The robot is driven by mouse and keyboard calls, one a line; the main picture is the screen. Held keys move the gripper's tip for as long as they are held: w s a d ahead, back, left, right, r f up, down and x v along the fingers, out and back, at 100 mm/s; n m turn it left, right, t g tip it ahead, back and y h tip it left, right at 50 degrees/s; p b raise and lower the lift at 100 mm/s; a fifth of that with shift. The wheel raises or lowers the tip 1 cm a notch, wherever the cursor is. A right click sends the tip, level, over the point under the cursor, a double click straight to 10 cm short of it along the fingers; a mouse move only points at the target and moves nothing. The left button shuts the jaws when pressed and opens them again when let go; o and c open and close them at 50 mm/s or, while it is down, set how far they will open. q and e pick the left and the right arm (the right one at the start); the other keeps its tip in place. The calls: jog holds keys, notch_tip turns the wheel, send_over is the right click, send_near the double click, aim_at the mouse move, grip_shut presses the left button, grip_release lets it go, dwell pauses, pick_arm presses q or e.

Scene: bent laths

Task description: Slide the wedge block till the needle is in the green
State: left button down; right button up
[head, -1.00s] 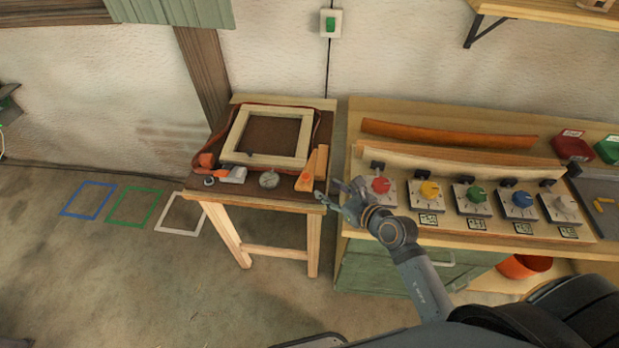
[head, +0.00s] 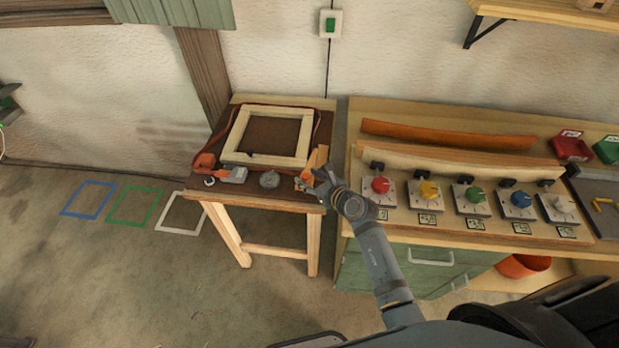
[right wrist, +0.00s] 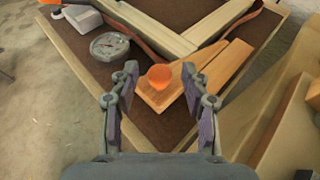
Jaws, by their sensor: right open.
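The wooden wedge block (right wrist: 152,96) with a round orange knob (right wrist: 159,77) lies on the small dark-topped table, beside a second tapered wood piece (right wrist: 222,68) at the frame's corner. My right gripper (head: 308,184) is open over the front right of the table. In the right wrist view, its two fingers stand on either side of the knob, apart from it. The round gauge (right wrist: 110,46) lies left of the wedge and also shows in the head view (head: 269,180). Its needle and any green zone are too small to read. My left gripper is not in view.
A light wooden frame (head: 238,135) with a reddish strap around it fills the table's middle. A grey and orange strap tensioner (head: 233,174) lies at the front left. The bench at right holds several colored knobs and an orange bent lath (head: 450,137).

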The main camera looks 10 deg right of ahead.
aim_at(311, 175)
grip_shut()
jog(key=shift+w+d, duration=0.35)
jog(key=shift+w, duration=0.6)
jog(key=shift+w+d, duration=0.3)
jog(key=shift+w, duration=0.6)
jog(key=shift+s, duration=0.1)
grip_release()
